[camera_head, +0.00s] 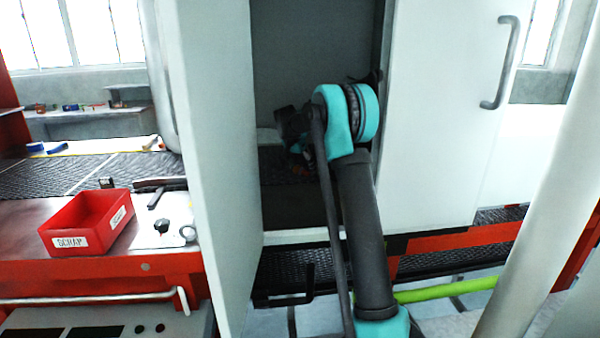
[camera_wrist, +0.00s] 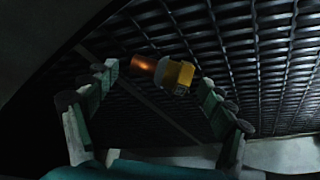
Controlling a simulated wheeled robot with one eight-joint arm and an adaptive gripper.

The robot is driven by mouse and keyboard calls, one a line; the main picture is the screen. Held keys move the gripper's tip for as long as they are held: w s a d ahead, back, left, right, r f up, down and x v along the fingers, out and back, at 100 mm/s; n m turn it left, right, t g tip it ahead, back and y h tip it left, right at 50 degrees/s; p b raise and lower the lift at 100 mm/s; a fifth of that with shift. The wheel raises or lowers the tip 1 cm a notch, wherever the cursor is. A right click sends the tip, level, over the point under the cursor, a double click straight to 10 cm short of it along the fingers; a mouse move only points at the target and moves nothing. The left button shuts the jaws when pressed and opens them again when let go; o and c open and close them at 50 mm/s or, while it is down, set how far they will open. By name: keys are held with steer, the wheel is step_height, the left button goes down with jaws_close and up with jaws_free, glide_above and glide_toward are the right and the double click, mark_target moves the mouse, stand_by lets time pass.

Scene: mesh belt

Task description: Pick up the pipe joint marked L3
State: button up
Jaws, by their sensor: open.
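In the wrist view, a small pipe joint (camera_wrist: 172,75) lies on dark metal mesh. It has a copper-coloured end on the left and a yellow, squared body on the right. No L3 marking can be read on it. My gripper (camera_wrist: 158,84) is open, with one finger to the left of the joint and one to the right. The joint lies in the gap near the fingertips, and I cannot tell whether either finger touches it. In the head view, my arm reaches into the dark cabinet opening; its wrist hides most of the gripper and the joint.
The mesh belt (camera_wrist: 255,50) runs under the joint. A white cabinet door (camera_head: 215,130) stands left of my arm, and a white panel with a handle (camera_head: 505,62) stands right. A red SCRAP bin (camera_head: 70,226) sits on the left bench. A green bar (camera_head: 450,288) runs low at right.

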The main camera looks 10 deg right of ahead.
steer(key=c, duration=1.4)
